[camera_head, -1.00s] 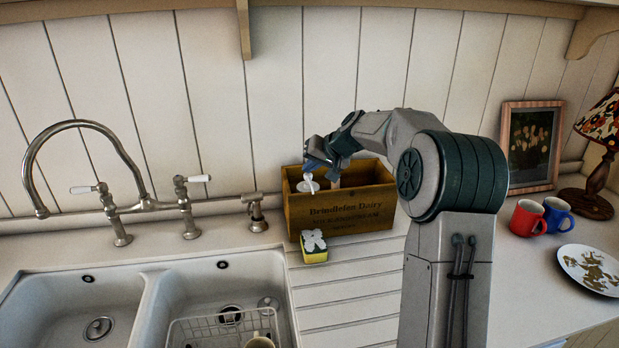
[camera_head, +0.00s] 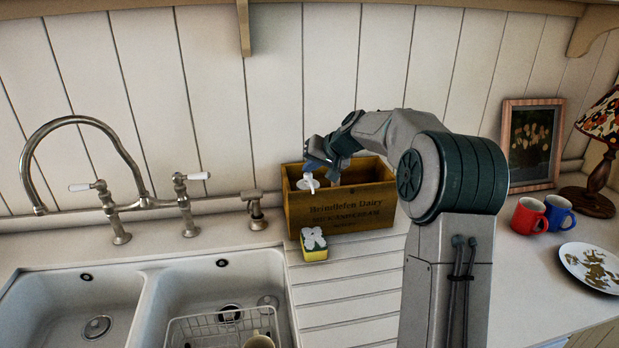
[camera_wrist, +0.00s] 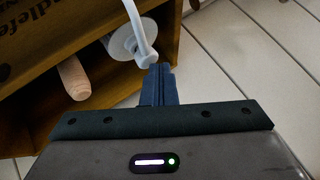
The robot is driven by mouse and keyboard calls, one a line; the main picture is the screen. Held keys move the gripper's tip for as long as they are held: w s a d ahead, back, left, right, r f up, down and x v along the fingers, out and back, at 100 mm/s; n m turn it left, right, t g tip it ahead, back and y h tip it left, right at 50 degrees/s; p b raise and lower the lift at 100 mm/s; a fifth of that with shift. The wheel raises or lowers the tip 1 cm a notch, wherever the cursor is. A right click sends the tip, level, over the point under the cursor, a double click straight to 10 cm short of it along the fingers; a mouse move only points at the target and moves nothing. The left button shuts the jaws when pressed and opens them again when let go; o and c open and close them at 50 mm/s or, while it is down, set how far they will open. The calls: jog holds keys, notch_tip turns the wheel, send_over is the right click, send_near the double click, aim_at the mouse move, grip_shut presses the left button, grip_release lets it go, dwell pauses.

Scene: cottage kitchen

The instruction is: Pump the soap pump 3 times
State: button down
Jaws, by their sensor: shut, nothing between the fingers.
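The white soap pump (camera_head: 310,183) stands in the left part of the wooden crate (camera_head: 340,208). Its pale spout (camera_wrist: 138,25) and round white top (camera_wrist: 120,44) show in the wrist view. My gripper (camera_head: 317,164) is at the pump's head, over the crate's left end. In the wrist view its dark blue fingers (camera_wrist: 160,72) are together and empty, with their tips close by the end of the spout. I cannot tell whether they touch it. The lower part of the pump is hidden by the crate's front wall.
A wooden handle (camera_wrist: 73,76) stands in the crate. The tap (camera_head: 120,205) and double sink (camera_head: 150,300) are at left. Mugs (camera_head: 529,216), a plate (camera_head: 592,266), a lamp (camera_head: 594,170) and a picture (camera_head: 530,145) are at right.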

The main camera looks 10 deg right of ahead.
aim_at(311, 177)
dwell(0.4)
jog(key=shift+r, duration=0.45)
jog(key=shift+r+p, duration=2)
jog(key=shift+r, duration=0.9)
